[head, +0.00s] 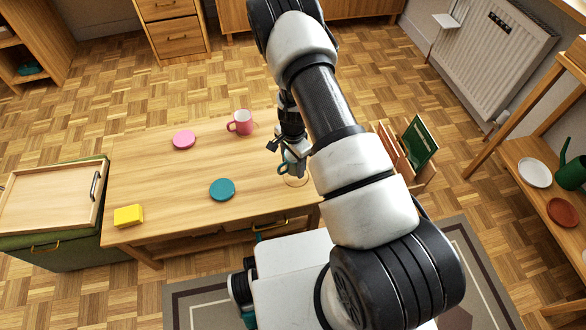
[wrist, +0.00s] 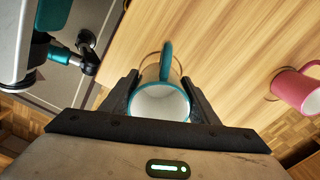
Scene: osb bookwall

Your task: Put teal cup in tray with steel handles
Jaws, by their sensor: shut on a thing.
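The teal cup (wrist: 158,100) has a white inside, a teal rim and a teal handle. In the wrist view it sits between the two fingers of my gripper (wrist: 160,108), which is shut on it, with the handle pointing away from the palm. In the head view only the teal handle (head: 283,168) shows clearly, beside my gripper (head: 291,164) at the right end of the wooden table. I cannot tell whether the cup touches the table. The wooden tray (head: 45,196) lies empty on a green box seat at the far left; one steel handle (head: 95,186) shows.
The table (head: 165,185) holds a pink mug (head: 240,122), a pink disc (head: 184,140), a teal disc (head: 222,189) and a yellow block (head: 128,215). A rack with a green book (head: 418,141) stands right of the table. Bare tabletop lies between these things.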

